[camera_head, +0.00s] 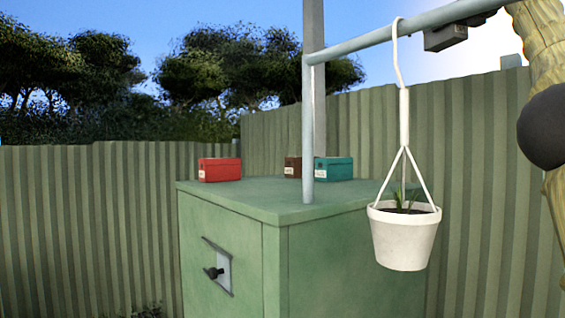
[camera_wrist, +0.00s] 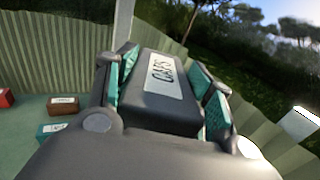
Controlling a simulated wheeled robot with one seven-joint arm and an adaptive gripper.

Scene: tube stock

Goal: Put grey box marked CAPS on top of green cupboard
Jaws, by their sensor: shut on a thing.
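My gripper (camera_wrist: 166,78) is shut on the grey box marked CAPS (camera_wrist: 150,105) in the wrist view, with a teal-padded finger on each side of it. The box's white label faces the camera. The green cupboard (camera_head: 340,255) stands in the middle of the head view, with a flat top and a dark latch on its front. Part of the cupboard top (camera_wrist: 28,108) also shows low at the left of the wrist view, beyond the gripper.
A red box (camera_head: 219,170), a brown box (camera_head: 293,167) and a teal box (camera_head: 335,169) stand on the cupboard top. A white plant pot (camera_head: 404,240) hangs from the pipe.

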